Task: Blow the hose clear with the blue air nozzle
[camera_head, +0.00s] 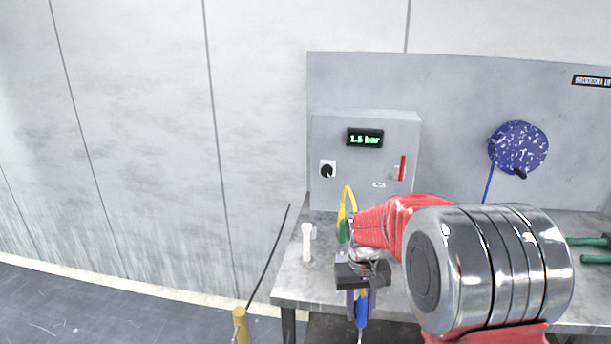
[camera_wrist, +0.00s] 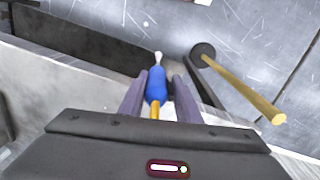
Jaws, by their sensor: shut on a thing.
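My gripper (camera_head: 362,302) is shut on the blue air nozzle (camera_wrist: 156,86) and holds it in front of the bench's near edge. The nozzle also shows in the head view (camera_head: 362,312), tip pointing down. In the wrist view its pale tip points away from my gripper (camera_wrist: 158,92), and a short yellow-orange piece shows at its rear. A yellow looped hose (camera_head: 348,194) rises behind my gripper, partly hidden by my arm. I cannot tell which hose is the one to be blown clear.
A grey control box (camera_head: 397,143) reads 1.5 bar on the bench (camera_head: 289,277). A white upright piece (camera_head: 307,243) stands at the bench's left. A blue speckled disc (camera_head: 518,147) is on the back panel. A yellow post (camera_head: 241,324) stands left of the bench.

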